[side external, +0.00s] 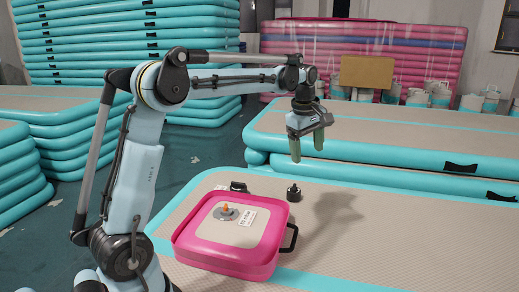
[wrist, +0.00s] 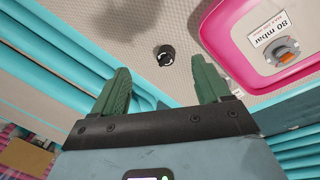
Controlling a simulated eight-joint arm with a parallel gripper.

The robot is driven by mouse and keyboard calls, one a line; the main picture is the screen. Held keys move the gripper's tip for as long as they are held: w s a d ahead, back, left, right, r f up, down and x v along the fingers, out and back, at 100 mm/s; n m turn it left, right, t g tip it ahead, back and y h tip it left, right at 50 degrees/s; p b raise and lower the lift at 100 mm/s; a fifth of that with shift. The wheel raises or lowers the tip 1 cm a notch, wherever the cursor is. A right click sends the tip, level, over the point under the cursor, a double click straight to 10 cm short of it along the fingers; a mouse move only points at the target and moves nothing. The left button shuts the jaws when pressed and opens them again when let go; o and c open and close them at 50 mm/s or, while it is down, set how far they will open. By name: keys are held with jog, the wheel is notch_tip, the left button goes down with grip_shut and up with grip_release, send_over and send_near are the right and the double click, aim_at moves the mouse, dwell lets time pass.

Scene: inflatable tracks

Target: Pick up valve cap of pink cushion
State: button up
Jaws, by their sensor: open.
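The pink cushion (side external: 225,258) lies flat on the grey-topped mat, with a round grey valve (side external: 226,213) and an orange centre on its top. The valve also shows in the wrist view (wrist: 287,47), beside an "80 mbar" label. A small black cap (side external: 293,192) sits on the mat, apart from the cushion, behind its right corner. The cap shows in the wrist view (wrist: 166,55) between the directions of the two fingers. My gripper (side external: 307,146) is open and empty, above the mat and higher than the cap. Its green fingers (wrist: 160,68) point toward the mat.
A black handle (side external: 290,238) sticks out from the cushion's right side, and another black part (side external: 238,186) shows at its back edge. A teal-edged mat stack (side external: 400,150) stands behind. The mat right of the cap is clear.

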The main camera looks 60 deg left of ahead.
aim_at(294, 186)
jog(key=w+a+f+n, duration=0.1)
jog(key=a+f+n, duration=0.1)
jog(key=f, duration=0.2)
jog(key=w+a+f+n+g, duration=0.1)
jog(key=a+f+n, duration=0.2)
jog(key=f, duration=0.1)
jog(key=w+a+f+n+g, duration=0.1)
jog(key=a+f+n, duration=0.2)
jog(key=f, duration=0.1)
jog(key=shift+f+h, duration=0.2)
jog(key=shift+h, duration=0.1)
jog(key=shift+s+f, duration=0.15)
jog(key=shift+f, duration=2.6)
jog(key=shift+c, duration=0.4)
jog(key=c, duration=1.1)
jog(key=shift+r, duration=0.15)
